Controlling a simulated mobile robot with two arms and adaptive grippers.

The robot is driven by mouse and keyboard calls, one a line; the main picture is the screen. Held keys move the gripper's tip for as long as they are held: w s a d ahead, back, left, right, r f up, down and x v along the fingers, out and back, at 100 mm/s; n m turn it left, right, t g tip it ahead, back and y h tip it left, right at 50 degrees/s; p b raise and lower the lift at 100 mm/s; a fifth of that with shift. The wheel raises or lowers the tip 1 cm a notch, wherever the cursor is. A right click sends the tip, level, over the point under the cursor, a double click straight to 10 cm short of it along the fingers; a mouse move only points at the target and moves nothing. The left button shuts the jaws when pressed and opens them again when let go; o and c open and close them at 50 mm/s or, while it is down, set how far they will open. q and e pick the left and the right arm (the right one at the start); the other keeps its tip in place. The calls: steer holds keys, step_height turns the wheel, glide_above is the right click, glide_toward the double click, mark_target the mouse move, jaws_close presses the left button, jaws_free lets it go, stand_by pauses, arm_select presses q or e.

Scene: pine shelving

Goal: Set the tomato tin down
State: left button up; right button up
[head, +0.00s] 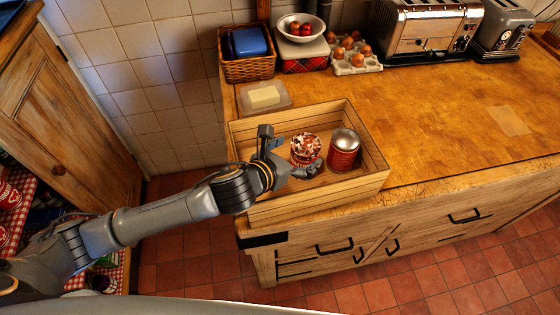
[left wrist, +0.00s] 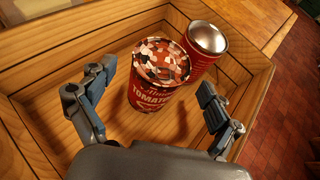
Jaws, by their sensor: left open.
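The tomato tin (head: 306,149) stands upright inside a wooden crate (head: 262,209) on the counter. In the left wrist view the tomato tin (left wrist: 157,80) shows a red label reading "TOMATO" and a mottled red-and-white top. My left gripper (head: 284,155) reaches into the crate from the left. In the left wrist view my left gripper (left wrist: 150,100) is open, with one finger on each side of the tin and visible gaps to it. A second red tin (head: 344,150) with a silver lid stands just right of the tomato tin. My right gripper is not in view.
A butter dish (head: 264,97) sits behind the crate. A wicker basket (head: 248,68), a bowl of tomatoes (head: 301,28), an egg tray (head: 352,55) and a toaster (head: 425,30) line the wall. The counter (head: 450,115) right of the crate is mostly clear.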

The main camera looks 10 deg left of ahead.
arm_select(q)
steer(key=v, duration=0.8)
steer(key=shift+s+b, duration=0.25)
steer(key=shift+b, duration=0.15)
steer(key=shift+w+a+r, duration=0.1)
steer(key=shift+a, duration=0.1)
